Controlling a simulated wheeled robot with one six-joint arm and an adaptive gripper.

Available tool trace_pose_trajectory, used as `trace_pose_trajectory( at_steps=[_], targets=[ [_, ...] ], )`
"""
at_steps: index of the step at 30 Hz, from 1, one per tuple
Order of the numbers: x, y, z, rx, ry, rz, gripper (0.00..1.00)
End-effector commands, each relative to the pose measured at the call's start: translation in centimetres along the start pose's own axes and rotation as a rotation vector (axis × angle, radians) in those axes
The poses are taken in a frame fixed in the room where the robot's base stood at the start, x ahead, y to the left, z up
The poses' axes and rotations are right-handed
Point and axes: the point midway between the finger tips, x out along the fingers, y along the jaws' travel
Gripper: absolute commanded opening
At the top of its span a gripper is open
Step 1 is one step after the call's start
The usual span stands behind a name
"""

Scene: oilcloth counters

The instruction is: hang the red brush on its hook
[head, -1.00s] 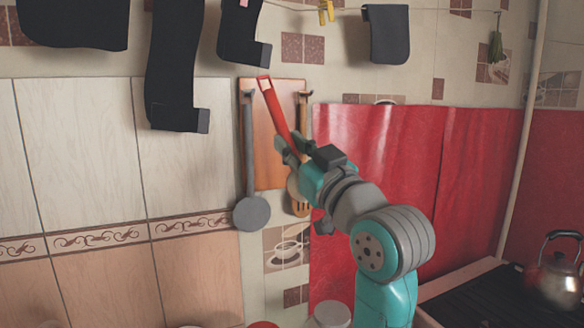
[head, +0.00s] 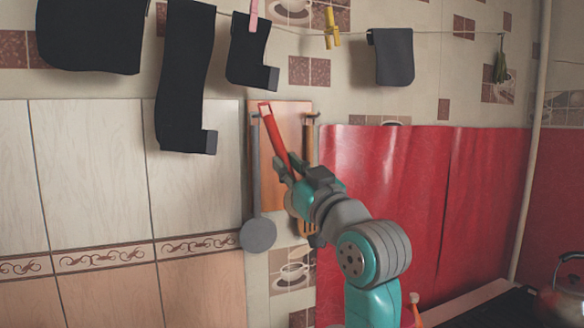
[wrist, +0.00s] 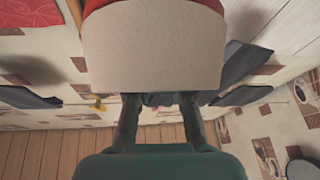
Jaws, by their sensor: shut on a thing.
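The red brush (head: 272,133) is held in my gripper (head: 285,168), its narrow end up and tilted to the left in front of an orange wooden board (head: 292,122) on the wall. In the wrist view a pale block with a red edge, apparently part of the brush (wrist: 152,50), spans the fingers of my gripper (wrist: 160,108). A hook (head: 312,116) shows at the board's upper right and another (head: 254,115) at its upper left. The board's middle is partly hidden behind the brush. I cannot tell whether the brush touches the board.
A grey flat-ended utensil (head: 258,234) hangs at the board's left side. A slotted wooden spatula (head: 309,229) hangs at the right, partly behind my arm. Dark cloths (head: 183,80) hang from a line above. A kettle (head: 565,294) stands at the lower right.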

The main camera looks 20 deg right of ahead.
Motion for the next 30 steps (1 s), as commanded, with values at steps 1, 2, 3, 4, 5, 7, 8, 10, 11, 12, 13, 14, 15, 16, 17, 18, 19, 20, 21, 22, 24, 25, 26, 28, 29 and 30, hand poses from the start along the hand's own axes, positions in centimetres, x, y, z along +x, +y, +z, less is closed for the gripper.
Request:
trace_pose_trajectory(
  at_steps=[1,2,3,4,5,7,8,10,11,12,13,14,15,16,17,18,19,20,21,22,24,25,26,28,29,30],
  targets=[
    [0.3,0.0,0.1,0.000,-0.001,0.000,0.00],
    [0.4,0.0,0.2,0.000,-0.002,-0.001,0.00],
    [0.6,0.0,0.3,0.000,-0.002,-0.001,0.00],
    [0.7,0.0,0.4,0.000,-0.001,-0.001,0.00],
    [0.8,0.1,0.4,0.000,-0.001,-0.001,0.00],
    [1.1,0.1,0.6,0.000,0.000,0.000,0.00],
    [1.3,0.1,0.7,0.000,-0.001,0.000,0.00],
    [1.6,0.1,0.9,-0.001,-0.001,0.000,0.00],
    [1.7,0.1,0.9,-0.001,-0.001,0.000,0.00],
    [1.9,0.1,1.0,-0.001,-0.001,0.000,0.00],
    [2.0,0.1,1.1,0.000,-0.001,0.000,0.00],
    [2.2,0.2,1.2,0.000,-0.001,0.000,0.00],
    [2.4,0.2,1.3,0.000,-0.001,0.000,0.00],
    [2.5,0.2,1.4,0.000,-0.001,0.000,0.00],
    [2.6,0.2,1.4,0.000,-0.001,0.000,0.00],
    [2.8,0.2,1.6,0.000,-0.001,-0.001,0.00],
    [2.8,0.2,1.7,0.000,-0.001,-0.001,0.00],
    [2.9,0.2,1.8,0.000,-0.001,-0.001,0.00],
    [3.0,0.1,2.0,0.001,-0.001,-0.001,0.00],
    [3.1,0.1,2.1,0.001,-0.001,-0.001,0.00],
    [3.3,0.1,2.3,0.001,-0.001,-0.001,0.00],
    [3.3,0.1,2.4,0.001,-0.001,-0.001,0.00],
    [3.4,0.1,2.5,0.001,-0.001,-0.001,0.00],
    [3.4,0.1,2.6,0.001,-0.002,-0.002,0.00],
    [3.5,0.1,2.7,0.000,-0.002,-0.002,0.00],
    [3.5,0.1,2.7,0.000,-0.001,-0.001,0.00]
  ],
)
